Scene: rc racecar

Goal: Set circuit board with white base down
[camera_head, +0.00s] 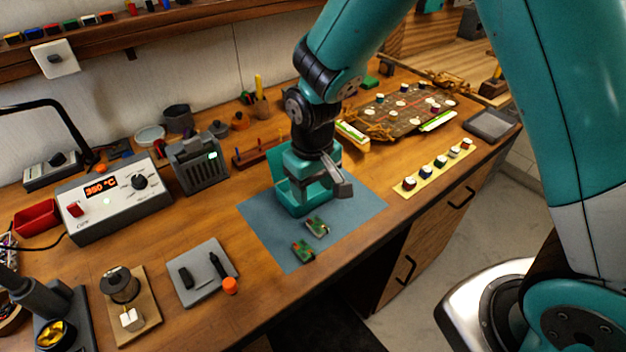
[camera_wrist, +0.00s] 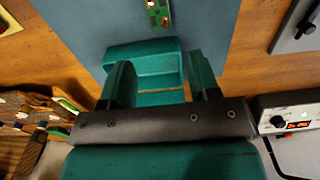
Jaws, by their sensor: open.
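Two small green circuit boards lie on the blue-grey mat (camera_head: 355,205). One board (camera_head: 317,226) shows a pale edge, and the other board (camera_head: 303,250) is nearer the table's front edge. I cannot clearly tell which has the white base. Part of one board shows at the top of the wrist view (camera_wrist: 158,13). My gripper (camera_head: 312,185) points down over a teal open container (camera_head: 287,205) on the mat. In the wrist view its two teal fingers (camera_wrist: 162,80) stand apart over the container (camera_wrist: 145,55). I see no board between them.
A soldering station (camera_head: 115,200) and a grey tray with tools (camera_head: 203,275) stand to the left. A yellow strip with several knobs (camera_head: 433,168) lies to the right. A large brown board (camera_head: 405,112) is behind it. The mat's right part is clear.

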